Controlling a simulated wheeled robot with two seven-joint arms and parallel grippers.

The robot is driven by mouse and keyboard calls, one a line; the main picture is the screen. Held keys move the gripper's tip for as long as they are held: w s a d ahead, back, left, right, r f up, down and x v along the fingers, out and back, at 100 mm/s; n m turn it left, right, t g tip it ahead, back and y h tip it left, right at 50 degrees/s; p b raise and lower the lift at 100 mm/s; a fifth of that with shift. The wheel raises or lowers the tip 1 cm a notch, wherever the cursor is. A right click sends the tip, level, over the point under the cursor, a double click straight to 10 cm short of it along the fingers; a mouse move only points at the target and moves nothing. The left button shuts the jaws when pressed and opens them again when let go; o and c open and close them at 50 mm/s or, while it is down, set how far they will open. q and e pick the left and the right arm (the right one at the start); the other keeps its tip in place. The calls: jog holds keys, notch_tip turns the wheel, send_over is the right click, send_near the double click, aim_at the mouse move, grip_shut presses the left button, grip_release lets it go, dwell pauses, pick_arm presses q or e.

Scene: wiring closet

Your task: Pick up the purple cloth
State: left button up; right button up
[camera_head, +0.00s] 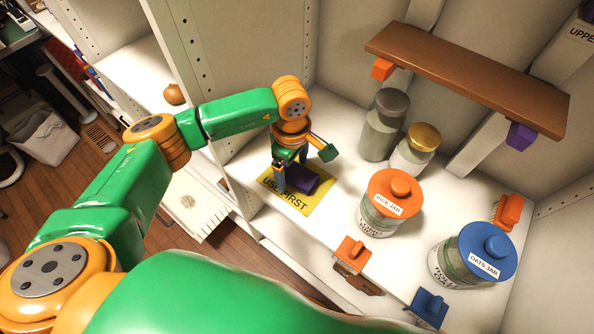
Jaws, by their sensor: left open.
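The purple cloth (302,183) is a small folded bundle on the yellow mat (317,203) marked "USE FIRST", on the white shelf. My left gripper (292,176) reaches down over the mat from above, right at the cloth. Its jaws are open, with one dark finger beside the cloth's left end. The gripper hides part of the cloth, and I cannot tell whether a finger touches it. My right gripper is not in view.
Right of the mat stand an orange-lidded rice jar (381,217) and a blue-lidded oats jar (462,265). Behind are a grey-lidded jar (379,138) and a gold-lidded jar (413,160). A brown upper shelf (470,80) overhangs the back right. Orange (352,252) and blue (429,307) clips sit at the front edge.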

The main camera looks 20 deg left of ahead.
pick_arm(q)
jog(key=shift+w, duration=0.1)
jog(key=c, duration=1.4)
jog(key=shift+r, duration=0.1)
jog(key=shift+c, duration=0.2)
